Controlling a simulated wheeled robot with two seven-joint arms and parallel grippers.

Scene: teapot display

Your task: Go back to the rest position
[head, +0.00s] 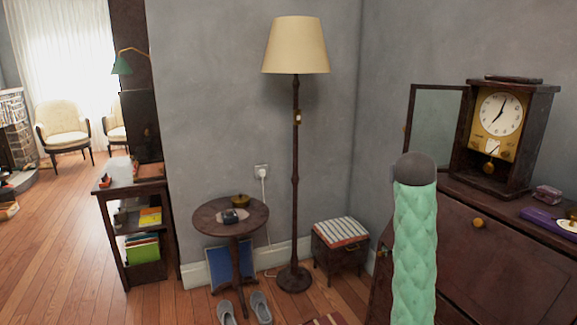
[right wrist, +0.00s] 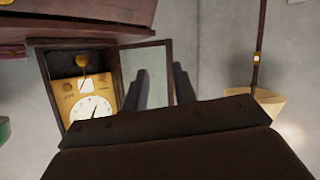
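The task names no object. My right gripper (right wrist: 161,88) shows in the right wrist view as two dark fingers standing apart, with nothing seen between them. Behind them, upside down, are a pendulum clock (right wrist: 88,112) and its open glass door (right wrist: 128,62). In the head view the clock (head: 482,125) stands on a dark wooden cabinet (head: 500,255) at the right, its door (head: 434,128) swung out to the left. Neither gripper shows in the head view. My left gripper is in no view.
A green quilted upright form (head: 414,250) with a dark rounded top stands before the cabinet; I cannot tell what it is. A floor lamp (head: 296,150), round table (head: 208,217) and striped stool (head: 341,232) stand by the wall. Open floor (head: 60,230) lies left.

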